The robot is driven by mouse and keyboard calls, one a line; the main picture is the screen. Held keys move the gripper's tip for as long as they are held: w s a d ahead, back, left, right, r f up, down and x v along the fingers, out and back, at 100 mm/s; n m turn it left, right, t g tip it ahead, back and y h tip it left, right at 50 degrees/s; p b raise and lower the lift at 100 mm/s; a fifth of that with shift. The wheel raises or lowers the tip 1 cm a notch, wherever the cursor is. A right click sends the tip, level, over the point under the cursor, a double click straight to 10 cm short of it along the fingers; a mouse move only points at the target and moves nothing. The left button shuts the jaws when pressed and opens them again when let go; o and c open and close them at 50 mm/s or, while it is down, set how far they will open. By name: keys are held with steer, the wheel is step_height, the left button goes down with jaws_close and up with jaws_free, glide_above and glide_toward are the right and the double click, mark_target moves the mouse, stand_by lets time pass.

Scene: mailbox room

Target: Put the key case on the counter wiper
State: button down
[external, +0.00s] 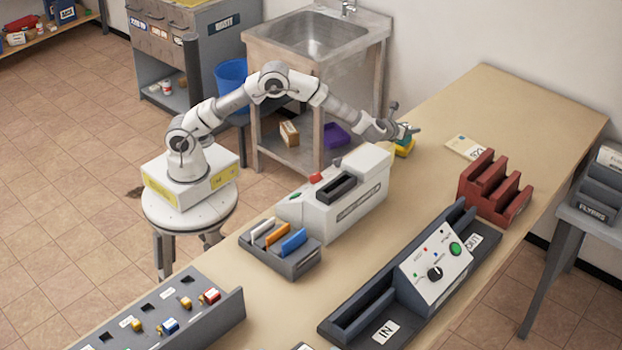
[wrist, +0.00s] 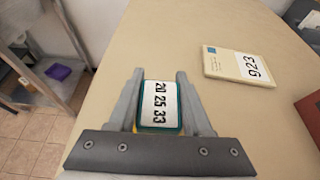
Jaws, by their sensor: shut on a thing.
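A teal case with a white label reading "20 25 33", which I take to be the key case (wrist: 160,104), sits between the two fingers of my gripper (wrist: 160,76). My gripper (external: 406,131) is shut on it at the counter's edge by the sink. A yellow block (external: 404,148), which looks like the counter wiper, shows directly below the teal case in the external view. A thin yellow edge also shows under the case in the wrist view. I cannot tell whether case and block touch.
A cream "923" packet (wrist: 240,65) lies on the counter to the right, near a red rack (external: 495,190). A white machine (external: 345,195) stands on the near side. The counter (external: 520,110) beyond the packet is clear. A purple item (external: 336,135) lies under the sink.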

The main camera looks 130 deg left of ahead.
steer(key=shift+f, duration=0.15)
steer(key=shift+c, duration=1.6)
jaws_free()
steer(key=shift+d+r, duration=0.1)
steer(key=shift+r, duration=0.25)
steer(key=v, duration=0.3)
step_height(320, 180, up, 7)
steer(key=shift+f+p, duration=0.15)
steer(key=shift+p, duration=0.85)
